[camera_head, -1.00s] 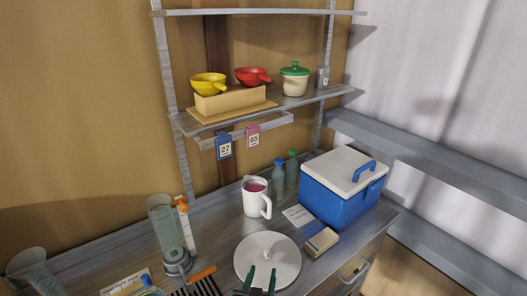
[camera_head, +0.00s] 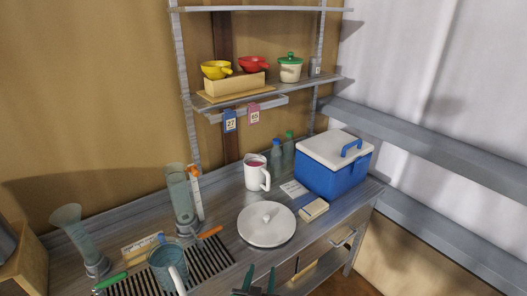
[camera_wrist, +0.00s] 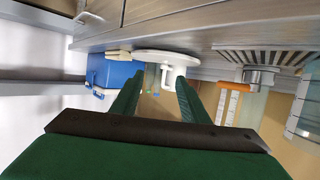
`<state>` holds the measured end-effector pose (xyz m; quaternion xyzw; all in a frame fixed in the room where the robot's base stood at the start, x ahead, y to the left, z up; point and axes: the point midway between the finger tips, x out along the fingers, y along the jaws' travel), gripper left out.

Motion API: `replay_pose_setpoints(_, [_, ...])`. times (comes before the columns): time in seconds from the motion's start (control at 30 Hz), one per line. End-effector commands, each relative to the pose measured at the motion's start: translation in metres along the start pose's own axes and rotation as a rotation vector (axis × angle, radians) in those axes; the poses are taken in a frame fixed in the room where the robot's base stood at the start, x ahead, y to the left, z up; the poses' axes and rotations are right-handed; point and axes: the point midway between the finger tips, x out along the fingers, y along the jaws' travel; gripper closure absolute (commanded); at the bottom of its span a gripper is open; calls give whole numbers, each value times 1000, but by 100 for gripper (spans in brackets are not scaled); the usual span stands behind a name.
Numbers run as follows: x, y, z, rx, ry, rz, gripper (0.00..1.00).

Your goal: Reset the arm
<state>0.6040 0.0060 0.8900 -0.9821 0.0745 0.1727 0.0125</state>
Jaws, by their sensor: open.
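My gripper (camera_head: 261,275) is at the bottom edge of the head view, its two dark green fingers apart with nothing between them. It appears in front of the counter's front edge, apart from the round white lid (camera_head: 267,222) lying on the counter. In the wrist view my gripper (camera_wrist: 160,88) shows both fingers spread and empty, pointing toward the lid (camera_wrist: 165,57) and its knob. The rest of my arm is mostly out of the head view.
On the counter are a white mug (camera_head: 256,176), a blue cooler (camera_head: 334,176), a small box (camera_head: 314,210), a slatted rack (camera_head: 208,262), a glass mug (camera_head: 168,262) and tall glass vessels (camera_head: 180,195). A shelf (camera_head: 290,93) above holds bowls and a jar. Free space lies at lower right.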

Motion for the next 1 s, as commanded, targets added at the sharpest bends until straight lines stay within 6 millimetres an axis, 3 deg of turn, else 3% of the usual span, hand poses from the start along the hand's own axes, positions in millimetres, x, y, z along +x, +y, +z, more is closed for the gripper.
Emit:
replay_pose_setpoints(0.37, [-27,2,40,-20,2,-39,59])
replay_pose_setpoints(0.57, [-53,5,69,-30,6,-66,59])
replay_pose_setpoints(0.8, [-110,14,114,-44,20,-110,59])
replay_pose_setpoints(1.0, [-166,24,141,-47,38,-137,59])
